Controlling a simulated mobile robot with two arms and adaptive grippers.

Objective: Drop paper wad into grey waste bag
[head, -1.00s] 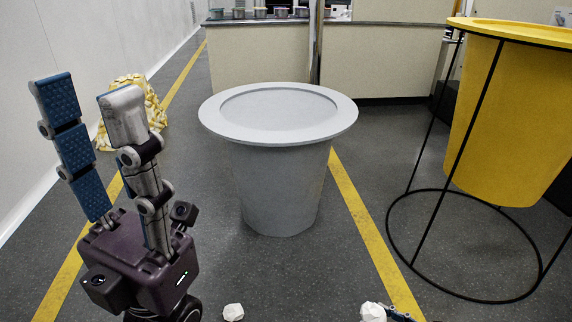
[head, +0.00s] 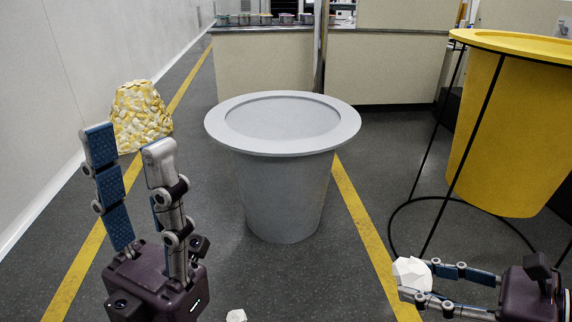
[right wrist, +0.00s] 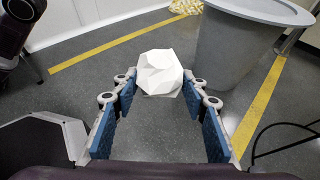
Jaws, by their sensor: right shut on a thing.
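The grey waste bag (head: 283,190) stands on the floor in the middle of the head view, with a wide rim around its top. A white paper wad (head: 411,272) is between the fingertips of my right gripper (head: 418,283), to the right of the bag and below its rim level. In the right wrist view the fingers are shut on the paper wad (right wrist: 160,75), and the grey bag (right wrist: 245,50) is beyond to the right. My left gripper (head: 130,150) points up at the left with its fingers apart and empty. A second white wad (head: 236,315) lies at the bottom edge of the head view.
A yellow bag (head: 510,130) hangs in a black wire stand (head: 440,200) on the right. A yellow-white mottled lumpy object (head: 140,118) is at the left by the wall. A counter (head: 265,65) closes off the back. Yellow floor lines (head: 365,230) run past the grey bag.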

